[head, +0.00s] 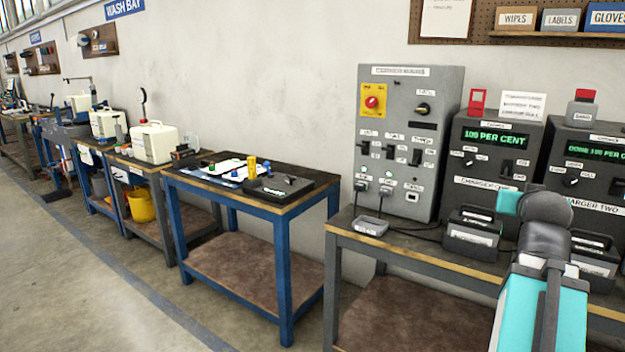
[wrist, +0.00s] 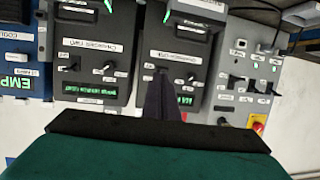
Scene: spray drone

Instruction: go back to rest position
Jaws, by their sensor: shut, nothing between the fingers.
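My gripper (wrist: 163,82) shows in the wrist view as dark fingers pressed together, with nothing between them. It is in front of the charger units, which appear upside down in that view. In the head view my teal and grey arm reaches in from the lower right, over the charger bench, and its fingers are hidden. Charger one (head: 487,150) has a green display reading 100 per cent. Charger two (head: 590,155) stands to its right, with a lit green display. A battery (head: 472,236) sits in front of charger one and another (head: 596,262) in front of charger two.
A grey switch panel (head: 398,180) with a red knob stands on the bench (head: 432,260) left of the chargers, with cables and a small grey box (head: 370,226) before it. A blue-legged table (head: 262,208) stands further left. Open floor (head: 90,290) lies at lower left.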

